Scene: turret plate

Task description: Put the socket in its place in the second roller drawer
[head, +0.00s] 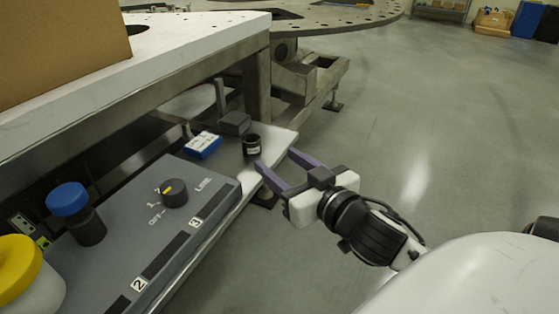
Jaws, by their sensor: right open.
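A small black cylinder (251,145), which looks like the socket, stands upright near the edge of the low shelf. My right gripper (276,159) is open and empty, its two purple fingers pointing toward the shelf edge. The fingertips are just in front of the cylinder and to its right, and do not appear to hold it. A grey unit (125,220) lies at the lower left, with dark strips and labels "2" and "3" along its front. I cannot tell whether these are the roller drawers; no open drawer shows. My left gripper is not in view.
A blue-and-white box (202,145) and a dark grey block (235,123) are beside the cylinder. The white tabletop (180,45) overhangs the shelf. The floor at right is clear.

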